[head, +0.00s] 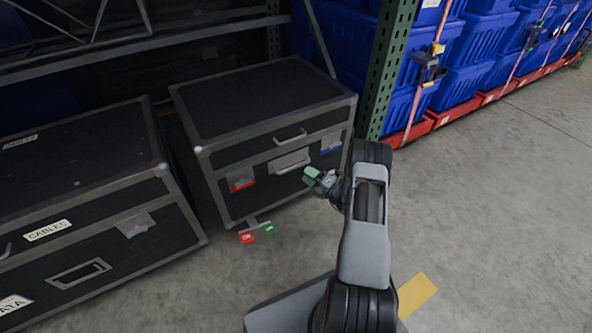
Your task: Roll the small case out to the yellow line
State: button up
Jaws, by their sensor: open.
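The small case (255,102) is black with grey metal edges and stands on the floor beside a green rack post. Its front has a handle (290,161), a latch with a red mark (242,184) at the left and a latch with a blue mark (330,143) at the right. A small bar with a red tab (247,238) and a green tab (269,229) sticks out at its foot. My gripper (314,178), with green fingertips, is open just in front of the case, right of the handle. The yellow line (416,295) shows partly behind my arm.
A larger black case (75,165) labelled CABLES stands close on the left. The green rack post (385,70) rises at the small case's right back corner. Blue totes (480,50) stand on red bases (455,118) behind. The grey floor (500,220) at the right is clear.

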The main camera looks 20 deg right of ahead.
aim_at(296, 167)
jog(key=shift+b+x, duration=0.75)
jog(key=shift+x, duration=2.35)
jog(key=shift+r, duration=0.1)
grip_shut()
